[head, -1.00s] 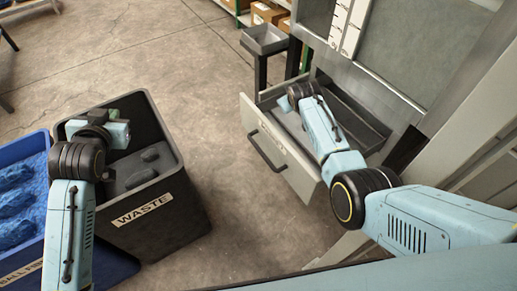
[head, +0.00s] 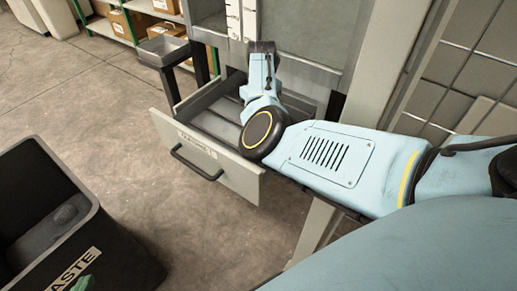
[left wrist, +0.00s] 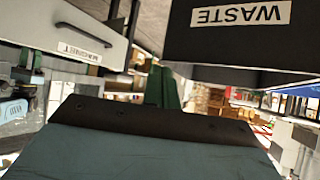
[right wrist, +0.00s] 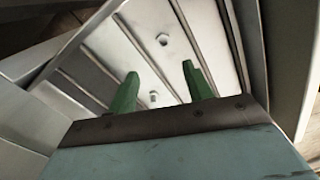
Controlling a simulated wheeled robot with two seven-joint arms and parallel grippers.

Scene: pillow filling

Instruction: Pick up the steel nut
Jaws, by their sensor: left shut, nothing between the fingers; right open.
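In the right wrist view, two small metal pieces lie on the ribbed floor of the open drawer. The farther one (right wrist: 163,39) looks like a hexagonal steel nut. The nearer piece (right wrist: 154,95) is also nut-like and appears between the fingers; I cannot tell its exact shape. My right gripper (right wrist: 160,88) is open, its green fingers pointing into the drawer (head: 236,174), with nothing held. In the head view the right fingers are hidden, and neither piece can be made out. My left gripper (left wrist: 162,88) is shut and empty, near the waste bin; its green tip (head: 83,284) shows at the lower left.
The black waste bin (head: 135,262) stands left of the drawer, with dark lumps inside. The drawer's front and handle (head: 196,163) stick out from the cabinet. A grey tray (head: 163,50) on a stand is behind. Floor between bin and drawer is clear.

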